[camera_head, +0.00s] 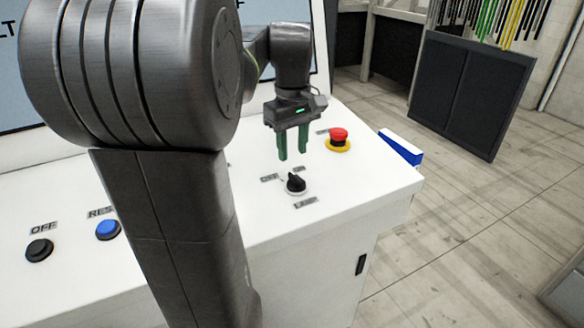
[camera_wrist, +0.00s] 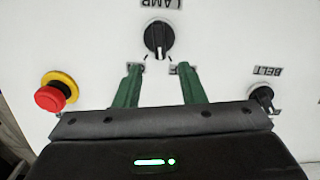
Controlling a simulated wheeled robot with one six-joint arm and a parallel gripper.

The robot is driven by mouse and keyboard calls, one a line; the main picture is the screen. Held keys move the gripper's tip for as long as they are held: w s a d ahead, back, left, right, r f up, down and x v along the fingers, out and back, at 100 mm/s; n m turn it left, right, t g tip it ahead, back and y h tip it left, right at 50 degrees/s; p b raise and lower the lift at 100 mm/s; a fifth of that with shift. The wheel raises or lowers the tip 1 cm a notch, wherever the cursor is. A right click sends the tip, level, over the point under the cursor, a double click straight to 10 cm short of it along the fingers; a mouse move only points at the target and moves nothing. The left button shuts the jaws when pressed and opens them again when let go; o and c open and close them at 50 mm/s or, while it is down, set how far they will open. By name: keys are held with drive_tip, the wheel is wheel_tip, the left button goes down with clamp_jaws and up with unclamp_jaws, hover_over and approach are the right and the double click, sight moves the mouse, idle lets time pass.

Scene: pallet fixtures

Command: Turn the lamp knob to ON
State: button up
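The lamp knob (camera_head: 295,183) is a black rotary knob on a pale round base on the white console top, with a LAMP label in front of it. In the wrist view the lamp knob (camera_wrist: 158,38) sits beyond the fingertips, its white pointer line directed roughly toward the gripper, between two small labels partly hidden by the fingers. My gripper (camera_head: 292,156) has green fingers pointing down above and behind the knob. In the wrist view my gripper (camera_wrist: 160,72) is open, with a clear gap between the fingers and nothing held.
A red emergency button (camera_head: 339,138) on a yellow base stands right of the gripper. A BELT knob (camera_wrist: 262,95) is at the right in the wrist view. A blue button (camera_head: 108,230) and black OFF button (camera_head: 39,250) are at the left. A blue-and-white box (camera_head: 401,147) is by the console's right edge.

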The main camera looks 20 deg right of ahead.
sight(293, 173)
wheel_tip(293, 173, down, 6)
drive_tip(key=shift+f, duration=0.1)
drive_tip(key=shift+c, duration=0.5)
clamp_jaws()
